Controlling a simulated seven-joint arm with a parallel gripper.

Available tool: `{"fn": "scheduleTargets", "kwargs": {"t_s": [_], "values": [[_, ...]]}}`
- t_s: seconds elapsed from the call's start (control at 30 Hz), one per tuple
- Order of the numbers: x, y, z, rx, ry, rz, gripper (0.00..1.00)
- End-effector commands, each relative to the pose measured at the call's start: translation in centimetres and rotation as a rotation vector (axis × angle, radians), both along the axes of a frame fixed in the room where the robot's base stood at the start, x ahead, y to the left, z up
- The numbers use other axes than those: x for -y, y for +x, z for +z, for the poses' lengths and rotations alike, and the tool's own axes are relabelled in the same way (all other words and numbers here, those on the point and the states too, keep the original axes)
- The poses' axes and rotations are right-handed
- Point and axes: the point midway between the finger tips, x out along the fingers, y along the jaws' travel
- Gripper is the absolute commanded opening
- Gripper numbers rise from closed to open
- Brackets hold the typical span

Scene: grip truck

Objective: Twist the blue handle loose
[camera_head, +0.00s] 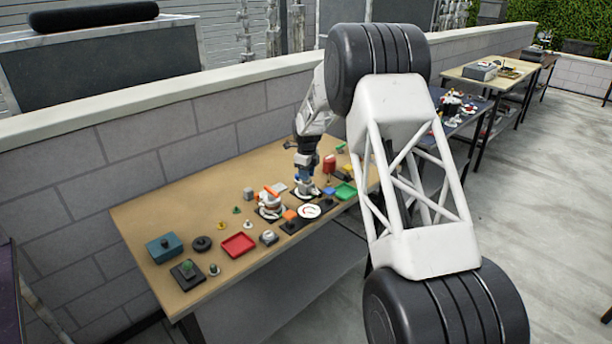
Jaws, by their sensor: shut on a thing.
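The blue handle (304,186) is a small patch of blue low on the wooden table, toward its right half. It sits over a pale round base with a dark plate under it. My gripper (304,179) points straight down from above and is shut on the blue handle. The fingers cover most of the handle, so its turn angle cannot be told.
Left of my gripper stands a white round fixture with an orange bar (270,192). A white dial (309,211) and an orange block (290,215) are in front. A red tray (239,245) lies left.

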Motion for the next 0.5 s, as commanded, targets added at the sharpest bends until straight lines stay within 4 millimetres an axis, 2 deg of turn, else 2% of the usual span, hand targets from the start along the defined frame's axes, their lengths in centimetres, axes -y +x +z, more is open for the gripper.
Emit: {"fn": "scheduleTargets", "kwargs": {"t_s": [0.2,0.5], "values": [[0.0,0.0,-0.02,0.0,0.0,0.103,0.12],[0.0,0.0,0.0,0.0,0.0,0.113,0.12]]}}
